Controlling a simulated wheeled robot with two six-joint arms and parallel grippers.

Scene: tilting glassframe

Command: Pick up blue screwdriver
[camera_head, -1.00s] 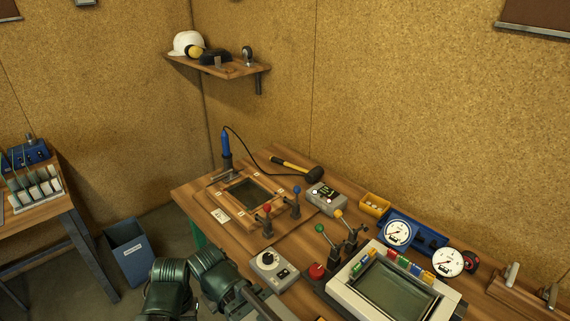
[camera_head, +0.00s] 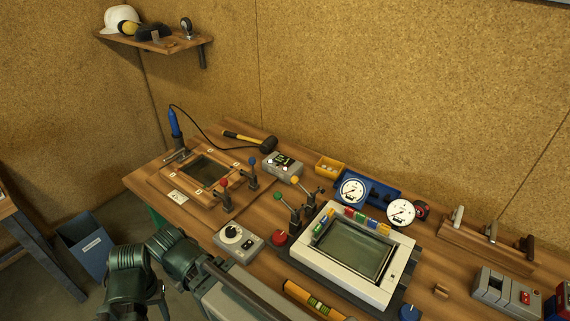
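I cannot make out a plain blue screwdriver. A blue-handled tool (camera_head: 175,123) stands upright in a dark holder at the far left corner of the workbench (camera_head: 148,183). A black cord runs from its top, so it looks more like a soldering iron. Dark green links of my own arm fill the lower left, in front of the bench edge. No gripper fingers show.
A wooden frame with a dark glass pane (camera_head: 209,171), small levers, a mallet (camera_head: 250,141), a grey control box (camera_head: 238,241), gauges (camera_head: 352,191), a white-framed screen (camera_head: 352,252) and a spirit level (camera_head: 316,299) crowd the bench. A blue bin (camera_head: 86,249) stands on the floor.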

